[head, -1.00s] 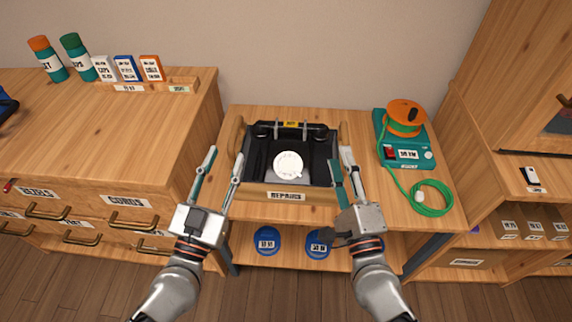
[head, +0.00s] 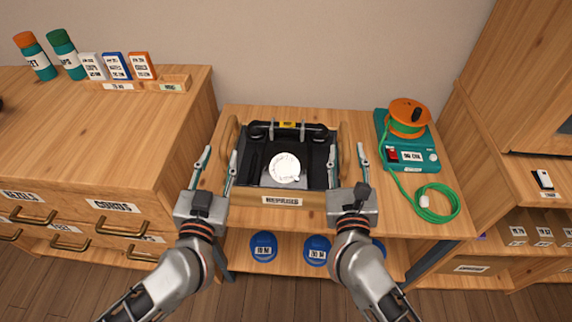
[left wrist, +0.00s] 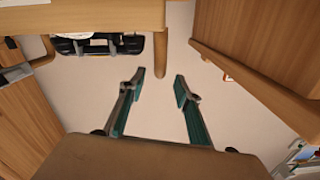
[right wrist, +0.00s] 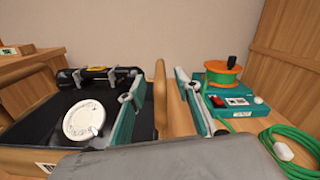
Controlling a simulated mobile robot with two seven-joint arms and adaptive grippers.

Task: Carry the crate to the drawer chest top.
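The wooden crate (head: 268,199) stands on the workbench, its label facing me. A black dial phone (head: 315,172) with a white dial lies in it. My left gripper (head: 219,151) is open around the line of the crate's left handle (head: 228,135), its fingertips near the handle's front end. My right gripper (head: 347,149) is open, with the right handle (head: 344,135) between its fingers. That handle also shows between the fingers in the right wrist view (right wrist: 161,97). Neither gripper is closed on a handle. The drawer chest (head: 90,125) is at the left, its top higher than the bench.
Bottles, small boxes and a labelled wooden strip (head: 118,86) stand at the back of the chest top; its front is clear. A teal device (head: 418,158) with an orange reel and a green cord (head: 437,214) lies right of the crate. Blue round containers (head: 263,246) sit below.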

